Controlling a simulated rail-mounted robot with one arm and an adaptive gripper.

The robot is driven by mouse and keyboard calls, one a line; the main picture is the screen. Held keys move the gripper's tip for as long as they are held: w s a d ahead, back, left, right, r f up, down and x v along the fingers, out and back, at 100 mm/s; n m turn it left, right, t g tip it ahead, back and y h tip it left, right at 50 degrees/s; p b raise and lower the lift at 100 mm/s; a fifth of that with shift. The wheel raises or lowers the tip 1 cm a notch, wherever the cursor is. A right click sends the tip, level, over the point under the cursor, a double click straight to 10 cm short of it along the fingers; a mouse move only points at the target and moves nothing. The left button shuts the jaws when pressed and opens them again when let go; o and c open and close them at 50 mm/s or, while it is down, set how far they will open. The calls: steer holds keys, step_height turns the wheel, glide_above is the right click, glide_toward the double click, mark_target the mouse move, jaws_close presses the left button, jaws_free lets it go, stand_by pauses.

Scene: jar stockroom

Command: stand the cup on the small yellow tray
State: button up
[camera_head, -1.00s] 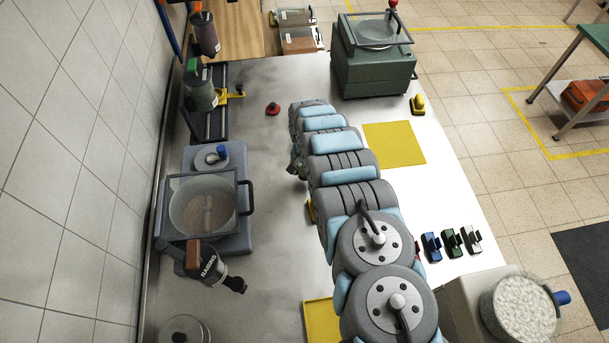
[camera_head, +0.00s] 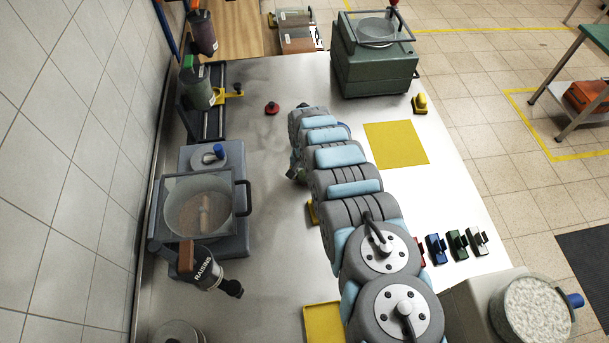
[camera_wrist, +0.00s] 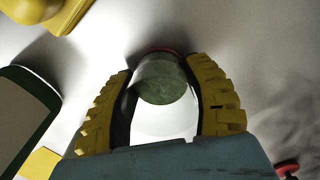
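My gripper's two ribbed yellow fingers (camera_wrist: 162,108) flank a clear cup (camera_wrist: 165,118) in the wrist view, and their dark inner pads lie against its sides. The cup has a dark green round patch at its far end and a red edge behind it. In the head view my arm hides the cup and most of the gripper. A small yellow tray (camera_head: 323,326) with a raised rim lies at the bottom of the head view, left of my arm and partly cut off. A flat yellow square (camera_head: 396,145) lies on the table right of my arm.
Along the left stand a grey machine with a clear drum (camera_head: 200,207), a raisins jar (camera_head: 206,270) and a dark rack (camera_head: 204,115). A green machine (camera_head: 372,65) stands at the back. Small coloured blocks (camera_head: 457,243) line the right edge. A red knob (camera_head: 271,108) sits on clear table.

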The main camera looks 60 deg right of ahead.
steer(key=o, duration=0.4)
step_height(320, 180, up, 12)
steer(key=b, duration=0.2)
steer(key=shift+f, duration=0.2)
steer(key=shift+o, duration=1)
steer(key=shift+r+b, duration=0.3)
